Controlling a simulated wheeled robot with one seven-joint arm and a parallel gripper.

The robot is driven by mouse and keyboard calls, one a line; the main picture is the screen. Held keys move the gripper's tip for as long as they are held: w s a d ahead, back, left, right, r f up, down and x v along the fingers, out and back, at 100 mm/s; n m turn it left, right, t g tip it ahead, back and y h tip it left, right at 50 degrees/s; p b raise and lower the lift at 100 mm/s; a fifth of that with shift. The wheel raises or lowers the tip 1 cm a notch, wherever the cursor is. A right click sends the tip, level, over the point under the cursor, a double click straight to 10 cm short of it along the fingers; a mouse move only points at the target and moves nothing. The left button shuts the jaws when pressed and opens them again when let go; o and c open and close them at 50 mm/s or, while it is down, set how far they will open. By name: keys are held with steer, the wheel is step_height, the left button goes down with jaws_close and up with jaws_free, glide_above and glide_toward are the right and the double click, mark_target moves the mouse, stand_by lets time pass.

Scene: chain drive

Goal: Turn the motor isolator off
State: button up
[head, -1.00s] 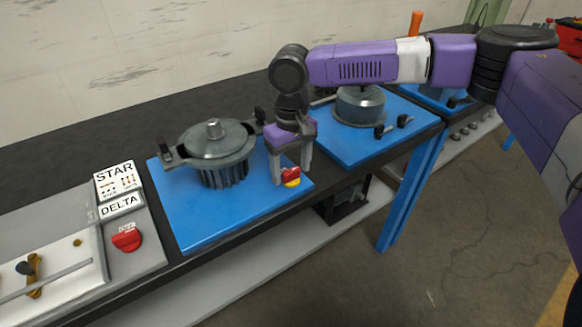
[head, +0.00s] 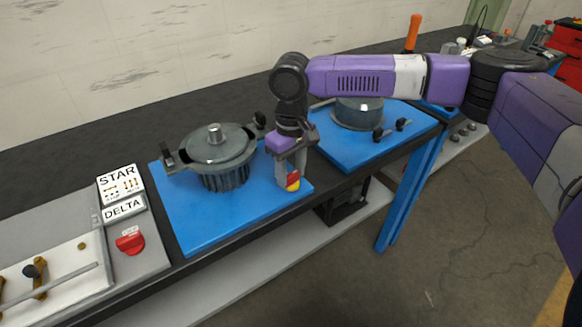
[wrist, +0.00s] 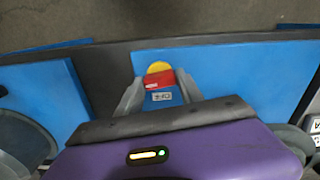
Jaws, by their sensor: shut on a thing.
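A red knob (head: 293,177) on a yellow round base (head: 292,186) stands at the front right of a blue plate (head: 210,232). My gripper (head: 288,180) points down over it, with its fingers at the knob. In the wrist view the red knob (wrist: 159,82) lies between my two grey fingertips (wrist: 158,90), with the yellow base (wrist: 158,68) showing beyond it. A small white label (wrist: 162,97) shows below the knob; its text is too small to read. My gripper is shut on the red knob. The fingers hide part of the knob.
A finned motor (head: 222,160) stands on the same plate, left of my gripper. At left a grey panel (head: 150,262) has STAR and DELTA signs (head: 121,184) and another red knob (head: 130,241). A second blue plate (head: 345,155) with another motor lies to the right.

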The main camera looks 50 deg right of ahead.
steer(key=n+p, duration=0.3)
steer(key=shift+r+n, duration=0.15)
steer(key=shift+n, duration=0.15)
steer(key=n+p, duration=0.1)
steer(key=n, duration=0.3)
steer(key=shift+n+p, duration=0.3)
steer(key=shift+p, duration=0.1)
steer(key=n, duration=0.4)
steer(key=shift+p, duration=0.3)
steer(key=shift+n, duration=2)
steer(key=o, duration=1.4)
